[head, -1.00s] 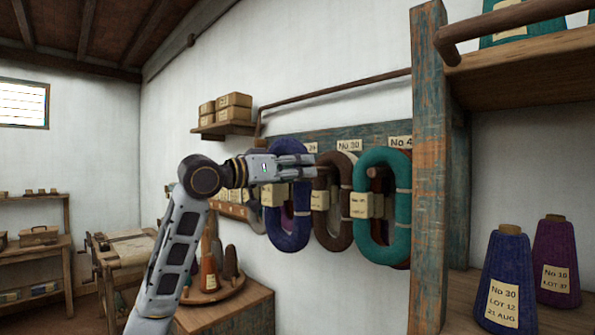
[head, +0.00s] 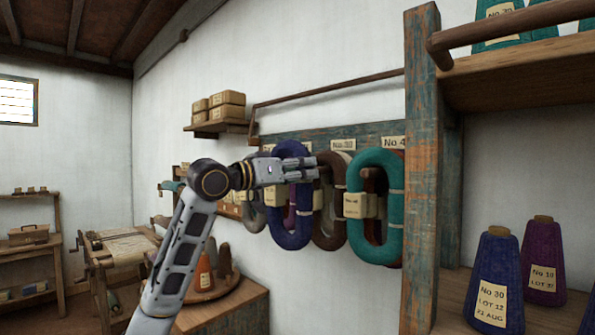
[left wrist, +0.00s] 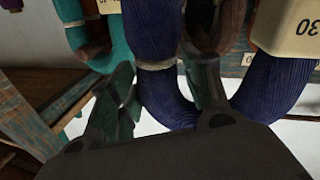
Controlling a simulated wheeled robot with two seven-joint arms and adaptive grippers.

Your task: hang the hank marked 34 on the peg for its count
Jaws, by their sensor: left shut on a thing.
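My left gripper (head: 308,170) is shut on a dark blue hank (head: 303,220), gripping its upper right side in front of the peg board (head: 385,134). In the left wrist view the blue hank (left wrist: 152,45) lies between the fingers (left wrist: 160,95). A tag (left wrist: 290,30) at the right edge there bears figures like 30, partly cut off; I cannot tell if it is this hank's. A board label reads No 30 (head: 343,145); another starting No 4 (head: 393,142) is cut off by the post. My right gripper is not in view.
A brown hank (head: 329,235) and a tagged teal hank (head: 394,215) hang just right of the blue one. A wooden rack post (head: 421,180) stands close on the right, with thread cones (head: 497,265) beyond. A turntable with cones (head: 215,287) is below my arm.

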